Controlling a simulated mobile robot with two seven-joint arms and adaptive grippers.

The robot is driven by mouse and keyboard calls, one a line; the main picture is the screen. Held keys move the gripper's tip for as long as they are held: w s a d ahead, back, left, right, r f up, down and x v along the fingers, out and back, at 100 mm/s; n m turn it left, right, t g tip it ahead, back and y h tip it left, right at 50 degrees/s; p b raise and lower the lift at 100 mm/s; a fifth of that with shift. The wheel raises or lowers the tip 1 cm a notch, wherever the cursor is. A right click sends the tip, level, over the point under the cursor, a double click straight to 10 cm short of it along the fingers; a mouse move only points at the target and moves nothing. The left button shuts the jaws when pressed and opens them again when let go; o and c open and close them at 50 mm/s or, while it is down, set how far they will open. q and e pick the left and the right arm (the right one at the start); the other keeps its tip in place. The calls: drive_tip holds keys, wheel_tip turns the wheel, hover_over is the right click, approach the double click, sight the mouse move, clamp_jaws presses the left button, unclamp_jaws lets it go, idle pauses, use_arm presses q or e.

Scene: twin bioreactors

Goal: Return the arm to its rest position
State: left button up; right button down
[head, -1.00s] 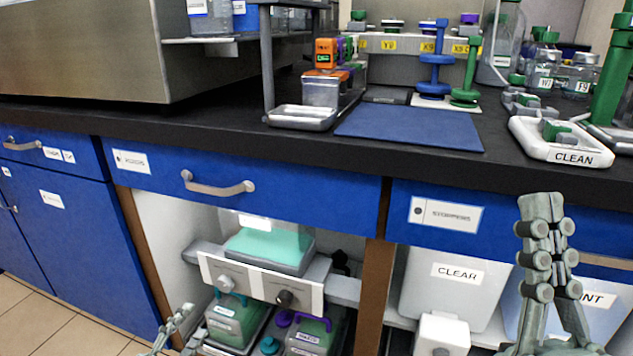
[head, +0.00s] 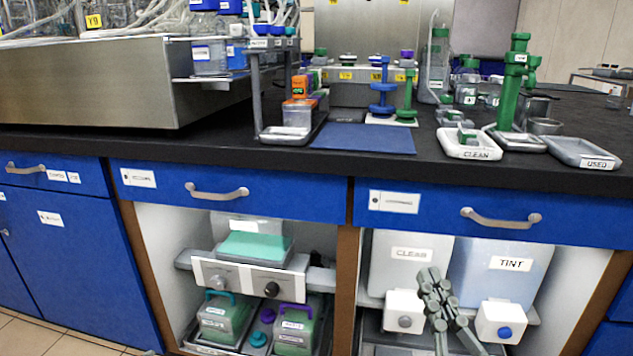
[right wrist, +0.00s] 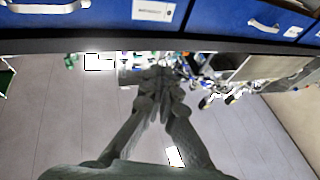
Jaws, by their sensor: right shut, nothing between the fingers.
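My right gripper (head: 433,284) shows in the head view in front of the open cabinet under the bench, before the CLEAR container (head: 395,272). Its fingers are together with nothing between them. It also fills the middle of the right wrist view (right wrist: 160,78), where the fingers meet and hold nothing. My left gripper is not in the head view now.
The black bench top (head: 280,158) carries a blue mat (head: 362,138), a CLEAN tray (head: 470,150) and a USED tray (head: 583,153). Below are closed blue drawers (head: 440,208) and open shelves with a TINT container (head: 505,275). Floor shows at lower left.

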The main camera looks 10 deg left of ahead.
drive_tip(key=w+d+f+g+h+p, duration=0.1)
drive_tip(key=d+f+g+h+p, duration=0.2)
drive_tip(key=f, duration=0.5)
drive_tip(key=d+f+g+h+p, duration=0.1)
drive_tip(key=d+f+g+p, duration=0.15)
drive_tip(key=f+g, duration=0.45)
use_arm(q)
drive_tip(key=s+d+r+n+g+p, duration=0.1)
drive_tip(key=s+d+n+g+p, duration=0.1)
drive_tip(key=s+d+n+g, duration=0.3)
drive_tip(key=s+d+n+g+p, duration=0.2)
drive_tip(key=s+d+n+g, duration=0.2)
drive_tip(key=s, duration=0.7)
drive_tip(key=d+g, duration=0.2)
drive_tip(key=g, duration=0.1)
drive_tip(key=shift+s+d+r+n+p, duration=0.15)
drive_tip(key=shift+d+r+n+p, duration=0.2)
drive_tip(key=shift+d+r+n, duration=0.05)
use_arm(e)
drive_tip(key=s+d+f+m+g+h, duration=0.1)
drive_tip(key=s+d+f+g, duration=0.3)
drive_tip(key=s+f, duration=0.3)
drive_tip(key=s+d+f+g+h, duration=0.2)
drive_tip(key=s+d+f+g, duration=0.2)
drive_tip(key=s+d+f, duration=0.3)
drive_tip(key=shift+s+f+m+h, duration=0.3)
drive_tip(key=shift+s+f+m, duration=0.1)
drive_tip(key=shift+s+f, duration=0.4)
